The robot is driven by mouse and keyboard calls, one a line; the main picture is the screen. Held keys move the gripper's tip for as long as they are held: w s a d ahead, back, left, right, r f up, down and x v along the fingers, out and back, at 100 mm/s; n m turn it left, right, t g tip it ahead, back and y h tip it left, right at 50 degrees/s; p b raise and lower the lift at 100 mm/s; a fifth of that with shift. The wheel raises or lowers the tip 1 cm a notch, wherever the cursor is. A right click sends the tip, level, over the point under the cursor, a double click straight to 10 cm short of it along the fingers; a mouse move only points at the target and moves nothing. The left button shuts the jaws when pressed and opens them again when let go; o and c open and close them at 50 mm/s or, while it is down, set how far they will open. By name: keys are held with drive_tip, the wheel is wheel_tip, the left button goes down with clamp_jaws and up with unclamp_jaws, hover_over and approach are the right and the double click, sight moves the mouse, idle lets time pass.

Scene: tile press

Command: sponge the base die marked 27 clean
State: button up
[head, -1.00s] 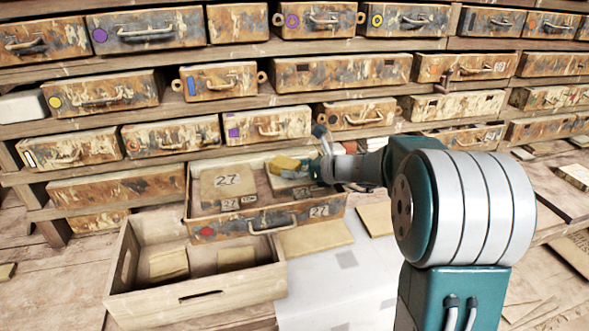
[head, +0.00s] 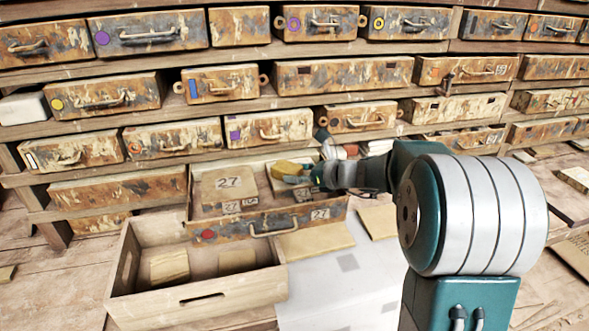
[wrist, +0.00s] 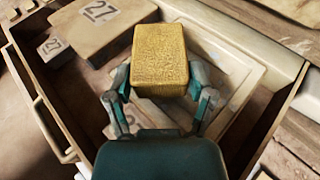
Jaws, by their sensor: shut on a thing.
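My gripper (wrist: 158,82) is shut on a yellow sponge (wrist: 160,55), one finger on each side. The sponge also shows in the head view (head: 288,168), above the right part of an open drawer (head: 225,232). A pale framed plate with a recess (wrist: 238,78) lies in the drawer under and beside the sponge, which hides part of it. I cannot tell whether the sponge touches it. A tan block marked 27 (head: 222,190) lies to the left in the drawer. A small piece marked 27 (wrist: 53,46) lies by that block.
A wooden crate (head: 200,303) with two tan pieces stands in front of the drawer. Shelves of worn drawers (head: 340,73) rise behind. Tan tiles (head: 318,240) and a pale sheet (head: 335,290) lie right of the crate. The drawer walls stand close around my gripper.

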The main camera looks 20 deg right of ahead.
idle(0.3)
drive_tip(key=shift+w, duration=1.3)
drive_tip(key=shift+s+f, duration=0.15)
drive_tip(key=shift+s, duration=1.3)
drive_tip(key=shift+w, duration=1.4)
drive_tip(key=shift+s, duration=0.1)
